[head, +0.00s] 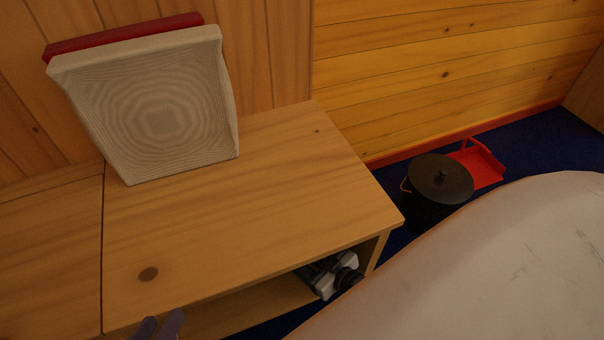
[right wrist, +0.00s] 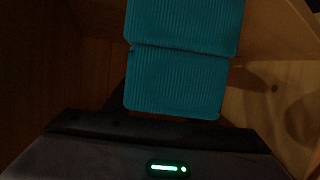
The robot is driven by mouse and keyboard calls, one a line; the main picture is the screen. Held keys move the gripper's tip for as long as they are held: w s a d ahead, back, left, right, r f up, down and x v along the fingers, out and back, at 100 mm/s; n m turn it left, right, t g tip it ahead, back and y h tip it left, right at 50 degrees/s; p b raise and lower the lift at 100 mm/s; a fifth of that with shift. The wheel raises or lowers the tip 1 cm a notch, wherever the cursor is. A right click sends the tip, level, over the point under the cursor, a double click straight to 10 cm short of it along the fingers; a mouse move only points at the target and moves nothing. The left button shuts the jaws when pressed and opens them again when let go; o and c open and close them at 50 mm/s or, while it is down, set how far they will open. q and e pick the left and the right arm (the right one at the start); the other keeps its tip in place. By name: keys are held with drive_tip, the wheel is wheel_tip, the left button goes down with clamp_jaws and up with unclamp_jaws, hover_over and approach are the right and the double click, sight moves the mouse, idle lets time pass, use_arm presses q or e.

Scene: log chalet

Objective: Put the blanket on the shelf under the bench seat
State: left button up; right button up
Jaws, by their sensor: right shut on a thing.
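The wooden bench seat (head: 270,205) fills the middle of the head view. The shelf (head: 255,306) under it shows through the open front. In the right wrist view my right gripper (right wrist: 165,118) is shut on the teal ribbed blanket (right wrist: 178,83), which looks folded. Wooden surfaces surround the blanket there; I cannot tell whether it touches them.
A black-and-white object (head: 330,277) is at the shelf's right end. A beige cushion (head: 160,115) and a red one (head: 120,36) lean on the wall. A pale rounded surface (head: 490,265) stands close right. A black lidded pot (head: 440,180) and red dustpan (head: 478,163) are beyond.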

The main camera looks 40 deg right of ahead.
drive_tip(key=shift+f, duration=0.55)
drive_tip(key=o, duration=1.3)
